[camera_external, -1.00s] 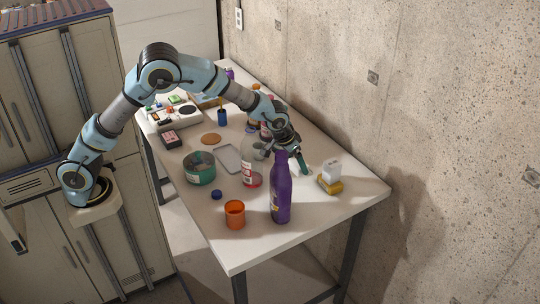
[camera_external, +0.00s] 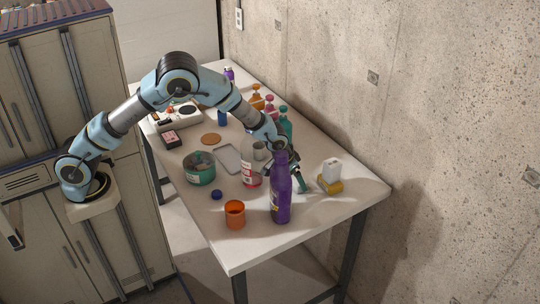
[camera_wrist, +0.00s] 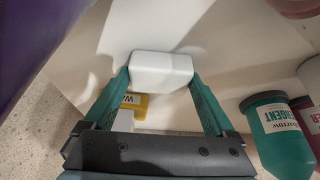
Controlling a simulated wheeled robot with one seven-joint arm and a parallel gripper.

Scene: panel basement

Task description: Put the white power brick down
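The white power brick (camera_wrist: 161,70) is a small rounded block between the fingertips in the wrist view. My gripper (camera_wrist: 160,82) has its green fingers against both ends of it. In the external view my gripper (camera_external: 287,174) points down low over the right half of the table (camera_external: 318,218), just behind the purple bottle (camera_external: 281,190). The bottle and fingers hide the brick there. I cannot tell whether the brick touches the tabletop.
A white item (camera_external: 332,169) stands on a yellow block (camera_external: 329,186) right of my gripper. A clear bottle (camera_external: 250,172), a green pot (camera_external: 200,168) and an orange cup (camera_external: 235,214) stand to the left. Several coloured bottles stand behind. Bare table lies toward the front right corner.

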